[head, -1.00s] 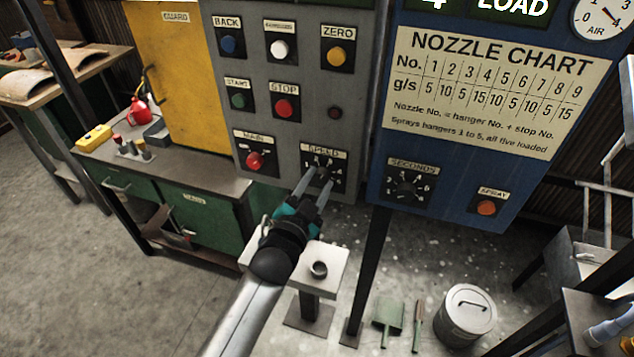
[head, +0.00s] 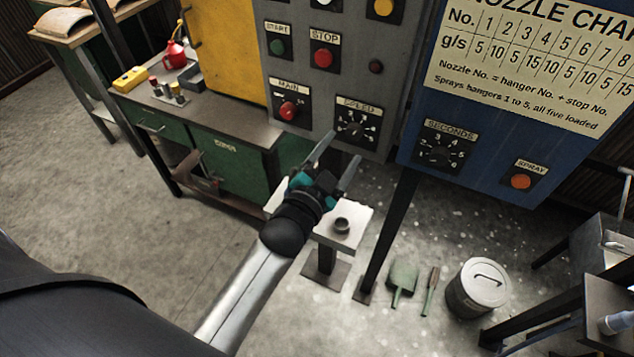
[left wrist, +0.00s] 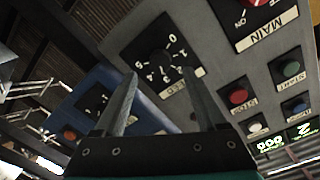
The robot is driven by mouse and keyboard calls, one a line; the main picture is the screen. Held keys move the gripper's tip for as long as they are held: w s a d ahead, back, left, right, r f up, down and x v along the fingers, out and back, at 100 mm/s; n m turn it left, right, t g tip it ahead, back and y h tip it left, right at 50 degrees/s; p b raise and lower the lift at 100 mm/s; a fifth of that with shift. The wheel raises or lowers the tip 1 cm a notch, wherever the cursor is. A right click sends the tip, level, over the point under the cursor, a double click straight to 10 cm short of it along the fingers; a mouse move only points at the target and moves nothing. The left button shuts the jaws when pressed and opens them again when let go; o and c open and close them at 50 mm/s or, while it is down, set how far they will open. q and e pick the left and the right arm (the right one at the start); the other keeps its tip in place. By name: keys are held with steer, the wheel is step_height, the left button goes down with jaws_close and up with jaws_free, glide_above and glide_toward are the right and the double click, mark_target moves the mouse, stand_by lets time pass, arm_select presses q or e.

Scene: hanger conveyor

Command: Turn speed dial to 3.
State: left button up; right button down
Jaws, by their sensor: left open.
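The speed dial (head: 355,127) is a black round knob with white numbers on the grey panel, under the SPEED label. It also shows in the left wrist view (left wrist: 158,64), upside down, beyond the fingertips. I cannot read clearly which number its pointer is at. My left gripper (head: 340,153) is open and empty, just below and in front of the dial, apart from it. Its two fingers (left wrist: 160,82) spread to either side of the dial in the left wrist view. My right gripper is not in view.
The red MAIN switch (head: 288,110) is left of the dial, with START (head: 277,47) and STOP (head: 323,58) buttons above. The blue panel (head: 480,165) with the seconds dial (head: 437,151) is to the right. A small pedestal (head: 352,222) stands below my gripper.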

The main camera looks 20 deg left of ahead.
arm_select(q)
steer(key=s, duration=1)
steer(key=shift+s+a+r, duration=0.25)
steer(key=shift+s+a, duration=0.05)
steer(key=shift+a, duration=0.1)
steer(key=s+d+f+n+g+b, duration=0.1)
steer(key=s+f+g+b, duration=0.3)
steer(key=f, duration=1.4)
steer(key=s+f+n+g+b, duration=0.2)
steer(key=s+f+g, duration=0.3)
steer(key=f, duration=1.2)
steer(key=s+a+f+n+g+b, duration=0.1)
steer(key=s+a+f+g+b, duration=0.1)
steer(key=s+f, duration=0.7)
steer(key=s+a+f+n+g+y+b, duration=0.1)
steer(key=s+a+f+g, duration=0.1)
steer(key=s+f+g, duration=0.3)
steer(key=s+f, duration=0.4)
steer(key=s, duration=0.4)
steer(key=shift+s+a+f+g+b, duration=0.15)
steer(key=shift+s+f+g+b, duration=0.15)
steer(key=shift+s+b, duration=0.1)
steer(key=shift+w, duration=0.1)
